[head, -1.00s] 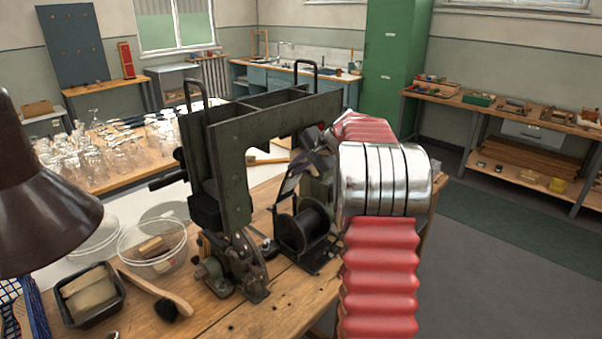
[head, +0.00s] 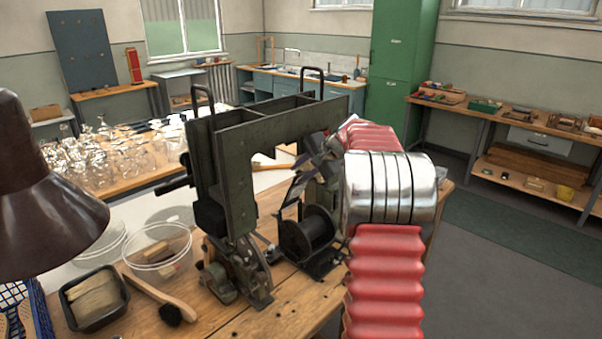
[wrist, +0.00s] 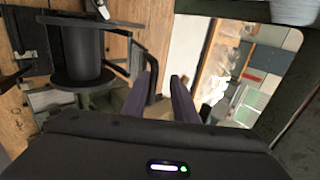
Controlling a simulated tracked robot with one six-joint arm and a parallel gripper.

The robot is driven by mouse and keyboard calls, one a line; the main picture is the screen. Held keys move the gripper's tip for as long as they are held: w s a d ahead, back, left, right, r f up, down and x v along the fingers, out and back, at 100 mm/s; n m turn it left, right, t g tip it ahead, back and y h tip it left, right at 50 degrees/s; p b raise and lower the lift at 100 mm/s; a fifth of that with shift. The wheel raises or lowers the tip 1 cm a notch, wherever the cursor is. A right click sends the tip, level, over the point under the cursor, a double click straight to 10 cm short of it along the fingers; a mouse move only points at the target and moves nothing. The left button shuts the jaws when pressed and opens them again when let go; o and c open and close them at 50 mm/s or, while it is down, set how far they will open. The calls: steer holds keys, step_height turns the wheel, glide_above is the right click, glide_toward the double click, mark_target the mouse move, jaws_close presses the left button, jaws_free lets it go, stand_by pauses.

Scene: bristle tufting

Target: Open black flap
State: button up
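The dark green tufting machine (head: 235,165) stands on the wooden bench, with a black spool (head: 308,232) at its lower right. The spool also shows in the wrist view (wrist: 82,48). My gripper (head: 294,193) is above the spool, beside the machine's frame, reaching in from the right. In the wrist view my gripper (wrist: 162,82) has its two dark fingers apart with nothing between them. A black curved bar (wrist: 152,75) shows near the left finger; I cannot tell whether they touch. I cannot pick out the black flap with certainty; my arm hides part of the machine.
A brown lamp shade (head: 40,195) hangs at the left. A clear bowl (head: 158,250), a black tray (head: 93,296) and a wooden-handled brush (head: 155,298) stand left of the machine. Glassware (head: 110,155) covers the table behind. Open floor lies to the right.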

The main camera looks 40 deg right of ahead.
steer(key=shift+f, duration=0.1)
steer(key=v, duration=1.4)
steer(key=shift+d+f, duration=0.15)
steer(key=s+a+f+n+g, duration=0.3)
steer(key=s+a+f, duration=0.35)
steer(key=f, duration=0.25)
steer(key=s+a+n, duration=0.4)
steer(key=s+a, duration=0.3)
steer(key=a, duration=0.4)
steer(key=s+a+f+n+h, duration=0.1)
steer(key=s+a+n, duration=0.3)
steer(key=s+a, duration=0.3)
steer(key=s+a+n, duration=0.5)
steer(key=s+a, duration=0.2)
steer(key=a, duration=0.9)
steer(key=shift+s+f, duration=0.3)
